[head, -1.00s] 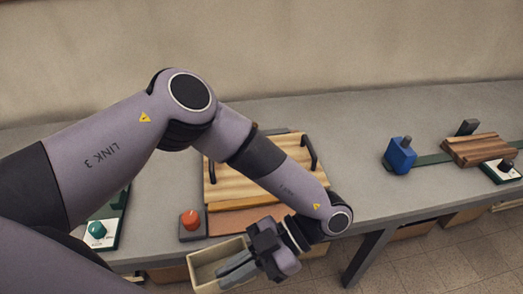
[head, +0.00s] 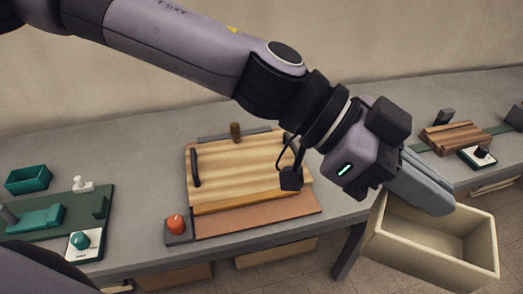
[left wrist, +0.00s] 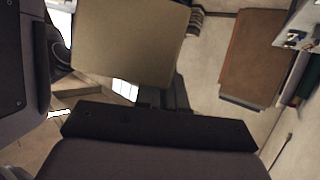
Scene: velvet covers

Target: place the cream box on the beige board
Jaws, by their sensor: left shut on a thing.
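The cream box (head: 420,258) is an open, empty-looking tray with pale walls, held in the air at the lower right of the head view, beyond the table's front edge. My left gripper (head: 432,194) is shut on its wall nearest the table. A pale flat face of the box (left wrist: 130,42) fills the top of the left wrist view. The beige board (head: 240,165), striped light wood with dark handles at its sides, lies on the table left of the gripper. My left forearm passes above its far right part. My right gripper is out of view.
A red knob on a dark base (head: 176,226) stands at the board's front left corner. A brown strip (head: 258,213) lies along its front. Green fixtures (head: 45,215) are at left, a dark wooden block (head: 452,138) at right. The board's top looks mostly clear.

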